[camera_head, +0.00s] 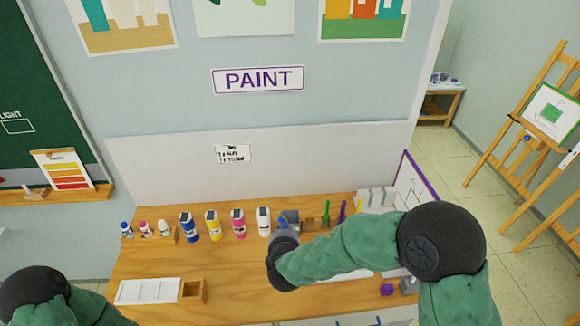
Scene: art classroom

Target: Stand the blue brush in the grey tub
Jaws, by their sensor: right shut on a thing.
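My right gripper (288,220) is over the back of the wooden table, just right of the row of paint bottles. It is shut, with a small bit of blue (281,222) at its jaws. This may be the blue brush, but the rest of it is hidden by my gripper and arm. I cannot pick out the grey tub for sure; a small grey object (409,286), partly hidden by my right arm, stands at the table's right side. My left arm shows at the bottom left, but its gripper is out of the picture.
Blue, yellow, pink and white bottles (238,224) line the table's back. Green (327,212) and purple (342,211) sticks stand right of my gripper. A purple block (386,289) is at right. The middle front is clear.

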